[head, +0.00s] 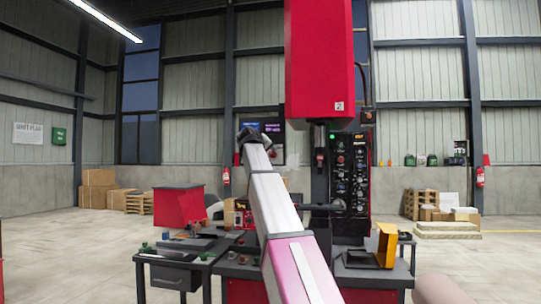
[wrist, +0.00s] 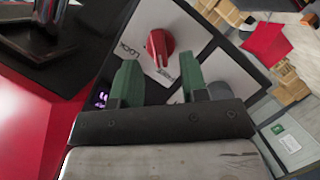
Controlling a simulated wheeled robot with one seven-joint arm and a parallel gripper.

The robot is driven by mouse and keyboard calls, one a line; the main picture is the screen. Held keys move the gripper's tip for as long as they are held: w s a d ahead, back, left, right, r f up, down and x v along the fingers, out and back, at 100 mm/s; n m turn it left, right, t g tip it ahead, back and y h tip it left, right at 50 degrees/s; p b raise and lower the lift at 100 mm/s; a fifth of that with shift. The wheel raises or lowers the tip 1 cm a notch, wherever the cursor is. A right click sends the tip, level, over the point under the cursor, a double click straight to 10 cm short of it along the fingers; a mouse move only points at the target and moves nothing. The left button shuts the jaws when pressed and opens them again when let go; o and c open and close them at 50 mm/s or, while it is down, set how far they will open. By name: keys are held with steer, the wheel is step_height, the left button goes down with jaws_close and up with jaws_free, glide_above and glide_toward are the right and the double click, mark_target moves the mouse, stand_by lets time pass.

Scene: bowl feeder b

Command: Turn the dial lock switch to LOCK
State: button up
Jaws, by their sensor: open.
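The dial lock switch (wrist: 160,47) is a red knob on a pale plate in the wrist view. The word LOCK (wrist: 128,50) is printed to its left, turned with the tilted view. Another small label sits just below the knob, too small to read. The knob's grip runs roughly up and down in the picture; I cannot tell surely which label it points to. My gripper (wrist: 162,82) is open, its two green fingers apart on either side below the knob, with nothing seen between them. In the head view my gripper (head: 250,138) is far off and small; the dial cannot be made out.
A red machine (head: 320,70) with a black control panel (head: 350,175) stands right of my arm. An orange bracket (head: 387,245) stands at right. Open floor lies on both sides.

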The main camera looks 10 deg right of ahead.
mark_target(273, 154)
steer(key=shift+x, duration=1.5)
steer(key=c, duration=0.6)
steer(key=m+y, duration=0.2)
steer(key=shift+s+r+m, duration=0.1)
steer(key=shift+m, duration=0.3)
steer(key=m+y, duration=0.2)
steer(key=m, duration=0.1)
steer(key=shift+d+t, duration=0.2)
steer(key=shift+t, duration=0.2)
steer(key=m+y, duration=0.1)
steer(key=m, duration=0.1)
steer(key=m+t+y, duration=0.1)
steer(key=shift+s+d+m, duration=0.15)
steer(key=shift+d+m, duration=0.05)
steer(key=shift+m, duration=0.2)
steer(key=shift+m+t+y, duration=0.7)
steer(key=shift+m+y, duration=0.1)
steer(key=shift+m, duration=0.5)
